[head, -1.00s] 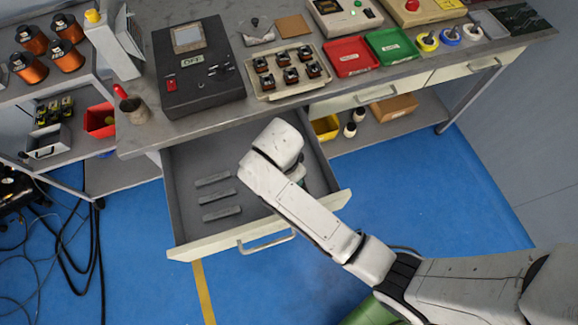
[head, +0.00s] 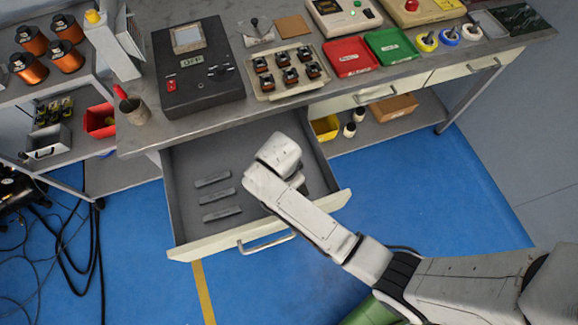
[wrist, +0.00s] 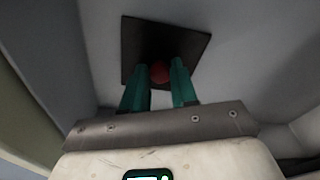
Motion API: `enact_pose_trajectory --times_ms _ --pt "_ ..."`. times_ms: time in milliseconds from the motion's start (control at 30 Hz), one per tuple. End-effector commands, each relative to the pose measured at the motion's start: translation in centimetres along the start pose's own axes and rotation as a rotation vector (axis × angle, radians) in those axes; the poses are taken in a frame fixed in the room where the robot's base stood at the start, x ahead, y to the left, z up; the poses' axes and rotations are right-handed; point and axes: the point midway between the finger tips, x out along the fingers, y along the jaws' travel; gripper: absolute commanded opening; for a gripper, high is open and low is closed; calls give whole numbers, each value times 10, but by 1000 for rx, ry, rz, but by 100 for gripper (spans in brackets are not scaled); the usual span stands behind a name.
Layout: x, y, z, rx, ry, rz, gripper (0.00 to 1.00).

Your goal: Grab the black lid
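The black lid (wrist: 195,47) is a dark square plate with a round red knob (wrist: 160,72). In the wrist view it lies on the grey floor of the open drawer. My gripper (wrist: 160,70) has two green fingers pointing down at it, spread apart. The knob shows in the gap between the fingertips, with little room on either side. I cannot tell whether the fingers touch it. In the head view my own arm hides the lid and the fingers, inside the right part of the drawer (head: 180,200).
Several grey bars (head: 220,213) lie in the drawer's left part. The drawer walls stand close around my wrist. The bench above holds a black control box (head: 198,85), a tray of coils (head: 258,93), a red tray (head: 350,57) and a green tray (head: 392,45).

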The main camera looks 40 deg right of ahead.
Motion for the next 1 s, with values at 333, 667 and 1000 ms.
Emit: enact_pose_trajectory --times_ms 333,667,1000 --pt "0 0 0 0 0 0 0" --pt "-7 -1 -1 0 0 -1 0" --pt "-67 -1 -8 0 0 -3 0"
